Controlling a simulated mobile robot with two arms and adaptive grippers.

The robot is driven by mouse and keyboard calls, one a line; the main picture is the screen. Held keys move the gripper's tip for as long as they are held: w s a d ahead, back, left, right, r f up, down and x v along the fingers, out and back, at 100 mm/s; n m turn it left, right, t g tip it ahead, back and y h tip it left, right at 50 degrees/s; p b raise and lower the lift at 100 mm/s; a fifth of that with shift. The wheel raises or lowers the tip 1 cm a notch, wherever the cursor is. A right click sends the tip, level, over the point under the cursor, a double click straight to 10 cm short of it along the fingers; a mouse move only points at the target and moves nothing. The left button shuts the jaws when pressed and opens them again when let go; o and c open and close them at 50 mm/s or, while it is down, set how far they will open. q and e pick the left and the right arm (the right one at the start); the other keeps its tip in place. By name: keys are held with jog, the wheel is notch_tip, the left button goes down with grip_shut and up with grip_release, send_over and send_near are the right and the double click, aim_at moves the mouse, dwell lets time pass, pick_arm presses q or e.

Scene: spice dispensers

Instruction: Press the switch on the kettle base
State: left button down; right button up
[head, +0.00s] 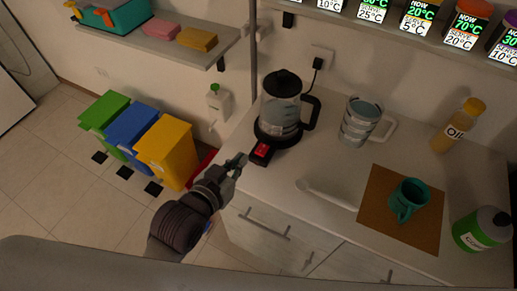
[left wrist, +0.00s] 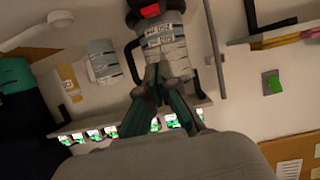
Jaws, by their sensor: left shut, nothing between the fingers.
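The kettle (head: 283,110) is clear with a black lid and handle and stands on its black base (head: 277,136) at the counter's left end. The red switch (head: 263,149) is on the base's front projection. My left gripper (head: 240,161) is shut and empty, just left of and in front of the switch, with a small gap visible. In the left wrist view the closed fingertips (left wrist: 158,71) overlap the picture of the kettle (left wrist: 166,45), and the red switch (left wrist: 151,7) shows at the top edge. My right gripper is in neither view.
A glass jug (head: 359,122) stands right of the kettle. A white spoon-like utensil (head: 325,193), a brown mat (head: 376,220) with a teal mug (head: 408,199), and bottles are further right. Spice dispensers (head: 417,19) line the shelf above. Coloured bins (head: 166,148) stand left on the floor.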

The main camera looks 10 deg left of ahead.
pick_arm(q)
jog(key=p, duration=0.2)
send_over(256, 161)
jog(key=w, duration=0.1)
jog(key=f, duration=0.3)
jog(key=shift+d+f, duration=0.25)
jog(key=shift+f, duration=0.05)
jog(key=f, duration=0.3)
jog(key=shift+s+a, duration=0.1)
jog(key=shift+s, duration=0.15)
jog(key=shift+s+a+f, duration=0.1)
jog(key=shift+s+f, duration=0.05)
jog(key=shift+f, duration=0.4)
jog(key=shift+s+f, duration=0.1)
jog(key=shift+f, duration=0.3)
jog(key=shift+r+p, duration=0.9)
jog(key=shift+p, duration=0.3)
